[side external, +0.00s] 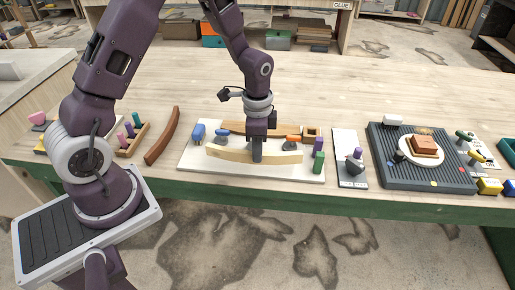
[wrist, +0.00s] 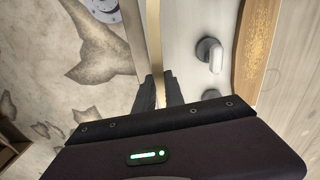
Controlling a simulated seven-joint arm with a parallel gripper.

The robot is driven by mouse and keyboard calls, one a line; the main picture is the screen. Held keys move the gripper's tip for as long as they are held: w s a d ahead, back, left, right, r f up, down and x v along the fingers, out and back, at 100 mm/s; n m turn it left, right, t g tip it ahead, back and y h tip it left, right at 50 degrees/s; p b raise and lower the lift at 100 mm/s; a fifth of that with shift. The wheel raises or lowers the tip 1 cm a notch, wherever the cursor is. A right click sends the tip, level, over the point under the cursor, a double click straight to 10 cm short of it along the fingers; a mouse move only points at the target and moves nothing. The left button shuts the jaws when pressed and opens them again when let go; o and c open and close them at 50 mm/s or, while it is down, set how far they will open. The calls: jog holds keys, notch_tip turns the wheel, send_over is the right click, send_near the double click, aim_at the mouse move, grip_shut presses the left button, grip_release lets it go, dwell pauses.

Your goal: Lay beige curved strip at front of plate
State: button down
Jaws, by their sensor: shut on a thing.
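The beige curved strip (side external: 228,154) is along the front of the white plate (side external: 195,166) in the side external view. My gripper (side external: 257,158) is shut on it near its middle, fingers pointing down. In the wrist view the strip (wrist: 154,35) runs up between the two dark fingertips (wrist: 158,90). The plate's pale surface (wrist: 185,40) shows beside it. I cannot tell whether the strip touches the plate or is slightly above it. A brown curved strip (side external: 232,126) lies at the back of the plate; it also shows in the wrist view (wrist: 256,40).
On the plate are a blue clamp-like piece (side external: 198,133), an orange piece (side external: 293,138), and green (side external: 318,162) and purple (side external: 320,144) blocks. A dark brown curved strip (side external: 162,136) lies left of the plate. A white card (side external: 346,145) and a ribbed dark tray (side external: 430,178) are right.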

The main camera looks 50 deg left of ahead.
jog(key=shift+f, duration=1.6)
jog(key=c, duration=1.3)
grip_release()
jog(key=shift+c, duration=0.2)
notch_tip(320, 180, up, 7)
jog(key=shift+r, duration=0.1)
jog(key=s+d+r+n+t, duration=0.15)
jog(key=s+r, duration=0.25)
jog(key=r, duration=0.4)
jog(key=s+d+r+n+t, duration=0.1)
jog(key=s+r+n+t, duration=0.2)
jog(key=r, duration=0.5)
jog(key=s+r+n, duration=0.2)
jog(key=s, duration=0.5)
jog(key=s+d+r+n+t, duration=0.1)
jog(key=s+r, duration=0.1)
jog(key=s, duration=0.4)
jog(key=shift+s+d+r+n, duration=0.25)
jog(key=shift+s+n, duration=0.1)
